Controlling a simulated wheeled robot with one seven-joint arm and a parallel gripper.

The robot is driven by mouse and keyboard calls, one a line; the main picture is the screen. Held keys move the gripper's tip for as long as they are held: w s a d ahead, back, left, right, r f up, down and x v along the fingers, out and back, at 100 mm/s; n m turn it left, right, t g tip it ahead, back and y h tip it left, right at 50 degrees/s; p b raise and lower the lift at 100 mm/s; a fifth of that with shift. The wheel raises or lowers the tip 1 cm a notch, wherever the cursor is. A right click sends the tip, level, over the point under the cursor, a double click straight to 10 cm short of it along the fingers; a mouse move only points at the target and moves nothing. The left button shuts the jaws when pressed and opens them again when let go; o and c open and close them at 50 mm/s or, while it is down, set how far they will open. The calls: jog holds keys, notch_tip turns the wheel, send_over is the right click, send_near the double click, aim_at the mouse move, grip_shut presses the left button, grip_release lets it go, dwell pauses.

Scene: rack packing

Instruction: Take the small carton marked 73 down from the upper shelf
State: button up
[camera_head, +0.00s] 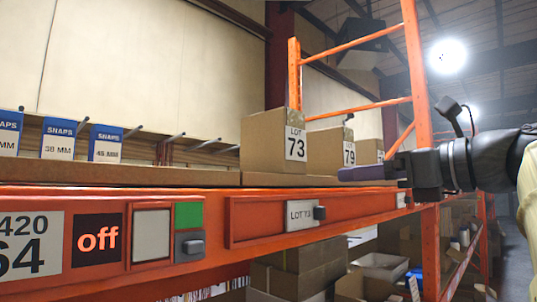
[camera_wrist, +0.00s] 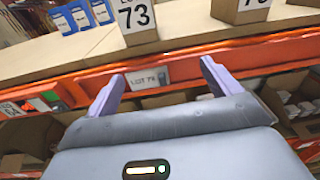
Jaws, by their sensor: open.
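The small carton marked 73 (camera_head: 265,142) is a brown box with a white "LOT 73" label, standing on the upper shelf (camera_head: 120,178) near its front edge. In the wrist view the carton (camera_wrist: 137,38) is at the top, beyond the fingers. My gripper (camera_head: 345,174) is at the right in the head view, in front of the shelf edge and about level with it. In the wrist view my gripper's (camera_wrist: 160,77) two purple fingers are spread apart with nothing between them. It is apart from the carton.
A carton marked 79 (camera_head: 328,150) stands right of carton 73, with another carton (camera_head: 369,150) beyond. Blue-and-white SNAPS packs (camera_head: 58,140) and metal hooks are at the left. The orange beam (camera_head: 265,220) and an orange upright (camera_head: 418,80) border the shelf. Boxes fill the lower shelf.

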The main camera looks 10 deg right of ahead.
aim_at(296, 154)
jog(key=shift+y, duration=0.5)
jog(key=r, duration=0.1)
jog(key=s+a+r, duration=0.1)
jog(key=s+r, duration=0.1)
jog(key=r, duration=0.1)
jog(key=shift+a, duration=0.35)
jog(key=p+x, duration=0.3)
jog(key=x, duration=0.8)
jog(key=shift+w+a+r, duration=0.1)
jog(key=shift+a+r, duration=0.05)
jog(key=shift+w+a, duration=0.2)
jog(key=shift+w, duration=0.1)
